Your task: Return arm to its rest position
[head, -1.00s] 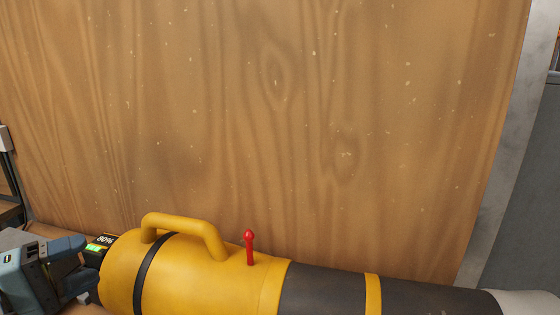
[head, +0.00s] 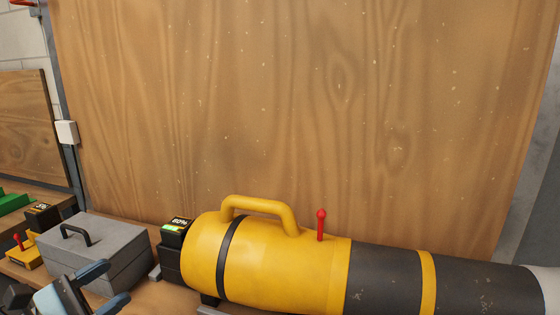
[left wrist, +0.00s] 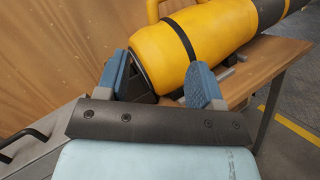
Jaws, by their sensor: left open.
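My left gripper (head: 112,283) is at the bottom left of the head view, open with nothing between its blue fingers. It is to the left of a yellow and black cylindrical tool (head: 265,270) lying along the table, apart from its rear end. In the left wrist view the two fingers (left wrist: 160,68) point toward the rear of the tool (left wrist: 168,60), with a gap between them. The tool has a yellow top handle, a red lever (head: 321,225) and a small display (head: 178,225) reading 80%. My right gripper is not in view.
A grey toolbox (head: 95,250) stands behind my left gripper, with another yellow device (head: 25,258) with a red lever left of it. A tall wooden panel (head: 300,110) rises behind the tool. In the left wrist view the floor right of the table (left wrist: 290,65) is clear.

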